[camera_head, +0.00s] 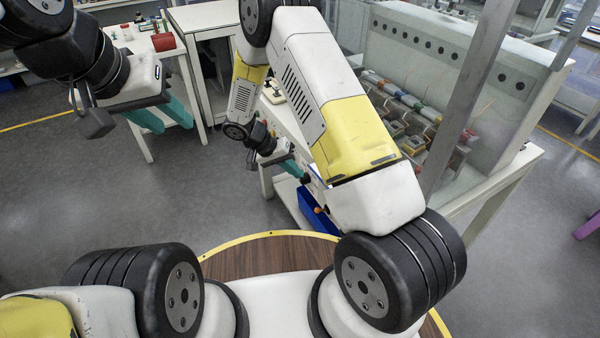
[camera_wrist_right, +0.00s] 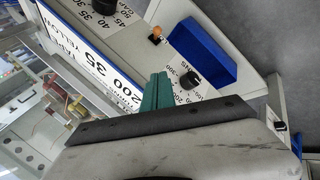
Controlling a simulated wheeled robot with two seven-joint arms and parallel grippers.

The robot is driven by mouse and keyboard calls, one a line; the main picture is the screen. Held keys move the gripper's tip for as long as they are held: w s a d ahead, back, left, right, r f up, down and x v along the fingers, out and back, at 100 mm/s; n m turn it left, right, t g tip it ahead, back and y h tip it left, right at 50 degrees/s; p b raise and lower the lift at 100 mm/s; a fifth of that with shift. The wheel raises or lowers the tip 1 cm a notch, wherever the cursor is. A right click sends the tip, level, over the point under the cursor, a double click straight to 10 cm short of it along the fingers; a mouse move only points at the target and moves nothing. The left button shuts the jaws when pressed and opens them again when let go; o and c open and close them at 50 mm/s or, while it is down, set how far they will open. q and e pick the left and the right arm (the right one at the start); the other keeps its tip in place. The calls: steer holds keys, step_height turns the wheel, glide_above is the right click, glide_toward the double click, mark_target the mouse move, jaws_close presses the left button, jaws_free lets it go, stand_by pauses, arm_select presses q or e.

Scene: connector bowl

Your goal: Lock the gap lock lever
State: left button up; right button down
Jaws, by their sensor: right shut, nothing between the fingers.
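A small lever with an orange knob (camera_wrist_right: 155,35) sticks out of the white front panel in the right wrist view. I cannot tell for sure that it is the gap lock lever. My right gripper (camera_wrist_right: 155,92) has its green fingers together and empty, pointing at the panel between the orange lever and a black knob (camera_wrist_right: 190,80). It appears apart from the lever. In the head view the right gripper (camera_head: 296,172) is at the machine's front, partly beside my arm. My left gripper (camera_head: 163,116) is open and empty over the floor at the left.
A blue bin (camera_wrist_right: 203,53) sits by the panel, close to the lever and knob. Another black knob (camera_wrist_right: 104,5) is at the top edge. A clear-walled cabinet (camera_head: 450,75) stands behind my right arm. The floor (camera_head: 100,190) at left is free.

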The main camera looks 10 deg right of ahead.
mark_target(321, 210)
steer(key=shift+w+a+f, duration=0.15)
steer(key=shift+a+f, duration=0.1)
steer(key=shift+f, duration=0.35)
steer(key=s+d+f, duration=0.3)
steer(key=d+f, duration=0.2)
steer(key=f, duration=0.4)
steer(key=shift+s+d+f, duration=0.25)
steer(key=shift+s+d, duration=0.05)
steer(key=shift+d, duration=0.05)
steer(key=shift+a, duration=0.1)
